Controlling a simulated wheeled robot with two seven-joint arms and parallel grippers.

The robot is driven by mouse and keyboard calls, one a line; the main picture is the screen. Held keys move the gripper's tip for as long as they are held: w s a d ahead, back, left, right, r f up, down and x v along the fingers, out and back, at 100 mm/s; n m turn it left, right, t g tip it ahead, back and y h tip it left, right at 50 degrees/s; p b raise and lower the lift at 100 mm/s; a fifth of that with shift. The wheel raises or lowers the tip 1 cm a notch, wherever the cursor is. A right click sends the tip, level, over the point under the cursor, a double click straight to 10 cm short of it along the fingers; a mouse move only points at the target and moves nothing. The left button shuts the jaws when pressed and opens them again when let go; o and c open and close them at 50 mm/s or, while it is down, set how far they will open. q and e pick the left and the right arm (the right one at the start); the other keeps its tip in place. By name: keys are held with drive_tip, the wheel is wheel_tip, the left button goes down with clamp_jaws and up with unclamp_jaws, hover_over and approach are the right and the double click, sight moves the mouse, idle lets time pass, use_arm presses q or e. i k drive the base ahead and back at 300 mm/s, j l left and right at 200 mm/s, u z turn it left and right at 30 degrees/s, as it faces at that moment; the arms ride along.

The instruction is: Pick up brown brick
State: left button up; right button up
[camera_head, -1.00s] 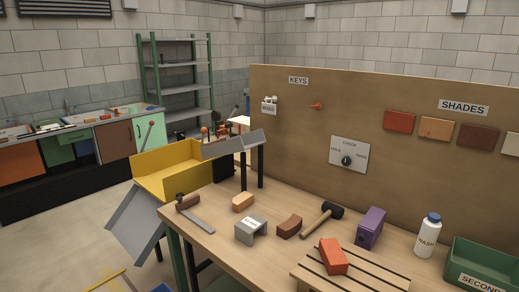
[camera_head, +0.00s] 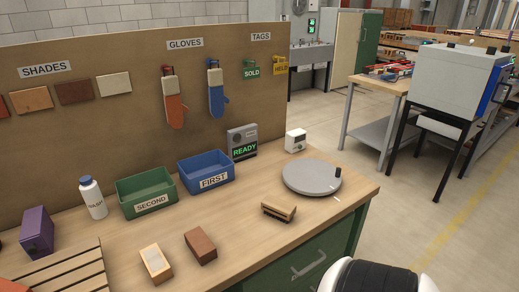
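A brown brick (camera_head: 201,246) lies on the workbench (camera_head: 318,215) near its front edge, with a plain reddish-brown surface. A tan brick (camera_head: 156,264) with a pale top lies just to its left. Neither of my grippers shows in this view, so nothing is seen touching the brown brick.
A slatted rack (camera_head: 70,272) and a purple block (camera_head: 37,232) are at left. Behind the bricks stand a white bottle (camera_head: 93,198), a green SECOND bin (camera_head: 146,193) and a blue FIRST bin (camera_head: 206,174). A brush (camera_head: 279,211) and grey turntable (camera_head: 311,177) are at right.

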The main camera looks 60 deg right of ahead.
sight(204, 251)
drive_tip(key=z, duration=1.25)
